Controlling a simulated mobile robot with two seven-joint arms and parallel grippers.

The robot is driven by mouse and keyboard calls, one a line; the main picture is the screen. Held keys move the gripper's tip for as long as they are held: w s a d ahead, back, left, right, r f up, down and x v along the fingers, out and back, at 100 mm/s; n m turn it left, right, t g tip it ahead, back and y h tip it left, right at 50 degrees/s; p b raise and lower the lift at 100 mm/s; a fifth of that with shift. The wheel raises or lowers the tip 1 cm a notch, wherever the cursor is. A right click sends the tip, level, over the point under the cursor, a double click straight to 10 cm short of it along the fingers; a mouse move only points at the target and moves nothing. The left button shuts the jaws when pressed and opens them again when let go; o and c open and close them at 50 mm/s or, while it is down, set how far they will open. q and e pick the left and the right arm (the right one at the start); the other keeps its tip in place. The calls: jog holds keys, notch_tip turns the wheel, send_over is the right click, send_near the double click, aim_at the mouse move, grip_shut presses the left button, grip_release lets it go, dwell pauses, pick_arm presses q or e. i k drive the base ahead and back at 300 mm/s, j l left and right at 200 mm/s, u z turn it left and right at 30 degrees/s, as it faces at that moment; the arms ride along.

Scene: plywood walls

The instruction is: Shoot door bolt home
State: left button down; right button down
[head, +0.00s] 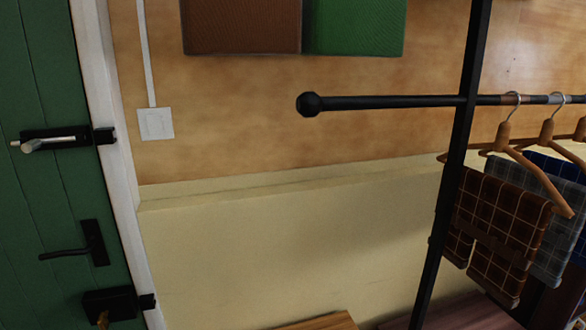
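A green plank door (55,200) stands at the left edge of the head view, beside a white frame (112,150). A bolt (50,142) with a black plate and a pale metal bar and knob is mounted on the door near its right edge. A black keeper (104,136) sits on the frame at the same height. Whether the bar reaches into the keeper is too small to tell. Neither of my grippers is in view.
A black lever handle (78,248) and a black lock box (110,304) are below the bolt. A white switch (155,123) is on the wall. A black clothes rack (390,102) with hangers and checked cloths (500,225) stands at right.

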aim_at(28, 148)
jog(key=u, duration=1.25)
